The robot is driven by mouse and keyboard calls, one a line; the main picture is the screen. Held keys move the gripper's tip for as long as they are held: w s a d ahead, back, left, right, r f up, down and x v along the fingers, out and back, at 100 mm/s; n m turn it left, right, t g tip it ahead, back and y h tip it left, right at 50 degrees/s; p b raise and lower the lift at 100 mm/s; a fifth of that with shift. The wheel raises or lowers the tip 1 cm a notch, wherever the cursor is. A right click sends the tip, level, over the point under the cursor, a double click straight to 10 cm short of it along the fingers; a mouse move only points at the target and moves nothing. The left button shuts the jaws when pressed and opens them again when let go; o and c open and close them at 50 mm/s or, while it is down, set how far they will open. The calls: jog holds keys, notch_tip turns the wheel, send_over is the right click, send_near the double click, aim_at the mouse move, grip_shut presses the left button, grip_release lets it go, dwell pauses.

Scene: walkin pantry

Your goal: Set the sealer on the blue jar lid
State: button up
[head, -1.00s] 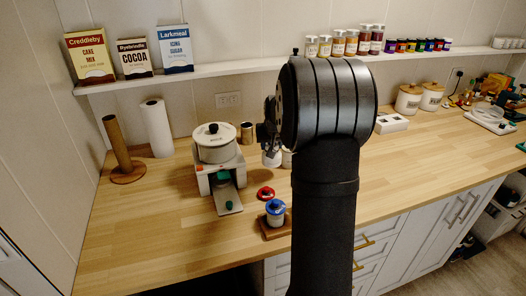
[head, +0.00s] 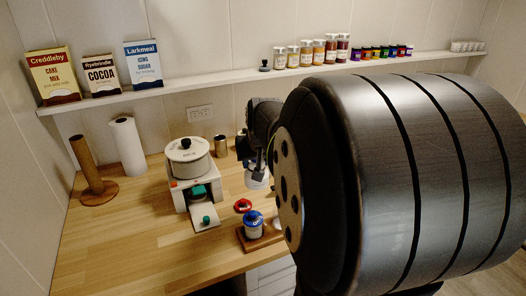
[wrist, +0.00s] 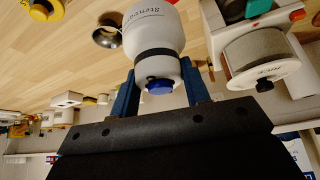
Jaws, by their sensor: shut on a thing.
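The sealer (wrist: 153,35) is a white rounded body with a dark band and a blue end. In the wrist view my gripper (wrist: 158,72) has one blue finger on each side of it and is shut on it. In the head view the white sealer (head: 257,179) shows partly, under my dark gripper (head: 259,160). The jar with the blue lid (head: 254,215) stands upright on a wooden board (head: 270,238), nearer the counter's front edge. The sealer is apart from the lid, behind it. My arm hides the area to the right.
A red ring-shaped piece (head: 242,205) lies just behind the jar. Left of it stands a white appliance (head: 205,215) with a pot (head: 188,160) on top. A metal can (head: 221,145) is behind. The counter at front left is clear.

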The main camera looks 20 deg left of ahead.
jog(key=s+d, duration=0.2)
jog(key=s, duration=0.5)
jog(key=shift+s+a+f, duration=0.1)
jog(key=shift+f, duration=1.45)
jog(key=shift+a+f, duration=0.1)
jog(key=shift+f, duration=1.4)
jog(key=shift+f, duration=0.8)
jog(key=o, duration=1.2)
jog(key=shift+o, duration=0.4)
jog(key=o, duration=0.4)
